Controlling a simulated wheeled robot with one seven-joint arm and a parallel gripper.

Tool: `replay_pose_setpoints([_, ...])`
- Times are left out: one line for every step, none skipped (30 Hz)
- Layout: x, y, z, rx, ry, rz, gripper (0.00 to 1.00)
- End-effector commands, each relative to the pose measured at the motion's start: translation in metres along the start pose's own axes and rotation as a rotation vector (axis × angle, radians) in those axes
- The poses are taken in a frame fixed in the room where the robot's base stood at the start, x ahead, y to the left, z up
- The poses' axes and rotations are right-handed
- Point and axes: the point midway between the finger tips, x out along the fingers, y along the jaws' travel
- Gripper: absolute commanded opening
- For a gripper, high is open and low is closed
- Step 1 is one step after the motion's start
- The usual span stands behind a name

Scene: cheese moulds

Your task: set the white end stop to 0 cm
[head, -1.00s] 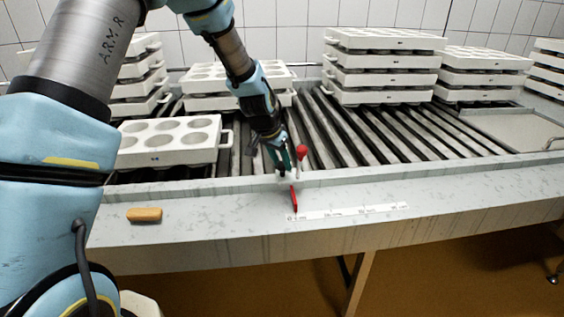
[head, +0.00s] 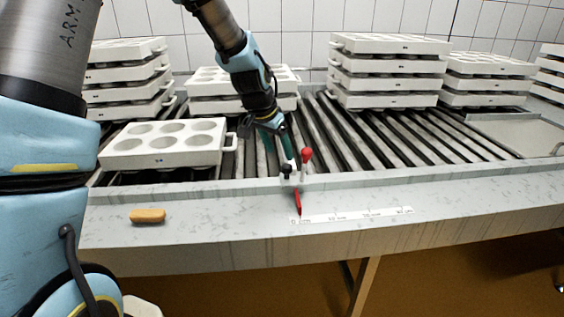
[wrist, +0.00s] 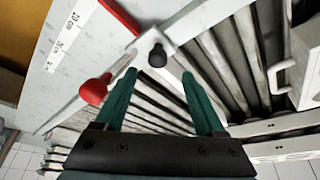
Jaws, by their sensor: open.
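The white end stop (wrist: 178,72) sits at the front edge of the roller conveyor. Its red pointer (head: 298,201) reaches down to the left, 0 cm end of the white scale (head: 352,214). A red ball knob (head: 306,155) stands on a post on the stop, and it also shows in the wrist view (wrist: 95,90). A black knob (head: 286,171) is beside it, also in the wrist view (wrist: 157,56). My gripper (wrist: 158,75) is open and empty, with its green fingertips close behind the black knob; contact cannot be told.
A white mould tray (head: 162,147) lies on the rollers to the left. Mould stacks (head: 388,72) stand behind at left, centre and right. The rollers right of the stop are clear.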

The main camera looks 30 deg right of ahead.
Motion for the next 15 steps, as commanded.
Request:
replay_pose_setpoints([-0.009, -0.001, 0.0, -0.001, 0.002, -0.002, 0.72])
replay_pose_setpoints([-0.014, -0.001, 0.001, -0.001, 0.002, -0.003, 0.72])
replay_pose_setpoints([-0.02, -0.001, 0.001, -0.001, 0.002, -0.003, 0.72])
replay_pose_setpoints([-0.024, -0.001, 0.001, -0.001, 0.001, -0.002, 0.72])
replay_pose_setpoints([-0.028, -0.001, 0.0, 0.0, 0.001, -0.001, 0.72])
replay_pose_setpoints([-0.032, -0.001, 0.0, 0.0, 0.001, -0.001, 0.72])
replay_pose_setpoints([-0.034, -0.001, 0.001, 0.0, 0.0, -0.001, 0.72])
replay_pose_setpoints([-0.036, -0.001, 0.001, -0.001, 0.0, -0.001, 0.72])
replay_pose_setpoints([-0.039, -0.001, 0.001, -0.001, -0.001, -0.001, 0.72])
replay_pose_setpoints([-0.04, -0.001, 0.001, -0.001, -0.001, -0.001, 0.72])
replay_pose_setpoints([-0.041, -0.001, 0.001, -0.001, -0.001, -0.001, 0.72])
replay_pose_setpoints([-0.041, -0.001, 0.001, -0.001, -0.001, 0.0, 0.72])
replay_pose_setpoints([-0.042, -0.001, 0.001, -0.001, -0.001, 0.0, 0.72])
replay_pose_setpoints([-0.042, 0.0, 0.001, -0.001, -0.001, 0.0, 0.72])
replay_pose_setpoints([-0.042, 0.0, 0.001, -0.001, -0.002, 0.0, 0.72])
